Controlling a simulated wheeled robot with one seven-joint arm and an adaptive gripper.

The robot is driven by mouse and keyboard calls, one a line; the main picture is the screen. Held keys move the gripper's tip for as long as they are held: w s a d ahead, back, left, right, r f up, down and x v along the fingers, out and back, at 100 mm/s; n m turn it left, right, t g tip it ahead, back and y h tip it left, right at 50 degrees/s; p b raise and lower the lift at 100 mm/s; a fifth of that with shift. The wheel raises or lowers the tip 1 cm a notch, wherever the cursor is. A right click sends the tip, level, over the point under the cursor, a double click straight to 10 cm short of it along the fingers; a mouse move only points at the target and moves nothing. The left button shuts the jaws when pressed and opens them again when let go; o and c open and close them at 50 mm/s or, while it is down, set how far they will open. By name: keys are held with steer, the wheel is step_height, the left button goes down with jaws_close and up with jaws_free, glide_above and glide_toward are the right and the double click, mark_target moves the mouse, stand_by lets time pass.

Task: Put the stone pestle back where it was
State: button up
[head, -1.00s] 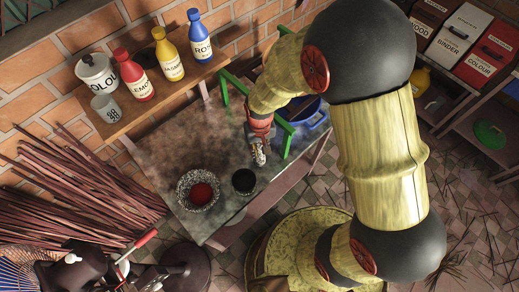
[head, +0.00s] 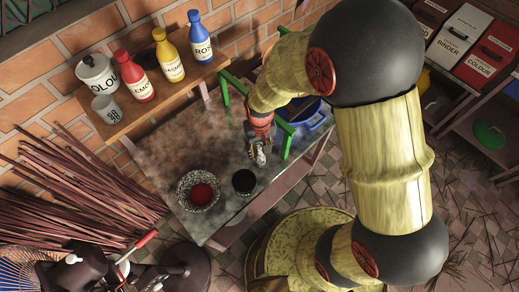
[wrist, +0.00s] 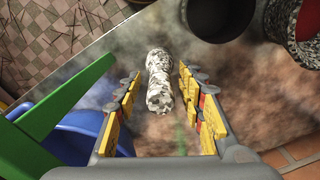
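The stone pestle (wrist: 159,80) is speckled white and grey. In the wrist view it shows between the two fingers of my gripper (wrist: 158,82), with a gap on each side. In the head view my gripper (head: 258,150) is over the grey table, and the pestle (head: 261,157) shows small at its tip, partly hidden. Whether the pestle rests on the table is hard to tell. A speckled stone mortar (head: 184,203) holding red powder stands to the left; its rim also shows in the wrist view (wrist: 291,22).
A black cup (head: 243,181) stands between mortar and gripper. The grey table (head: 165,150) has clear room at left. A green frame (head: 287,140) and blue basin (head: 314,122) lie right of the gripper. Bottles and a colour pot (head: 97,72) stand on a shelf.

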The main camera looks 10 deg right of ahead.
step_height(320, 180, up, 11)
steer(key=shift+d+r+p, duration=0.1)
steer(key=shift+p, duration=0.85)
steer(key=s+d+r+t, duration=0.2)
steer(key=s+d+r, duration=0.4)
steer(key=r, duration=0.5)
steer(key=s+d+r+m+t, duration=0.1)
steer(key=s+d+r+t, duration=0.2)
steer(key=r, duration=0.9)
steer(key=s+d, duration=0.2)
steer(key=s, duration=0.1)
steer(key=shift+s+d+r+t, duration=0.2)
steer(key=shift+d+r+t, duration=0.1)
steer(key=shift+d, duration=0.1)
steer(key=shift+f, duration=0.15)
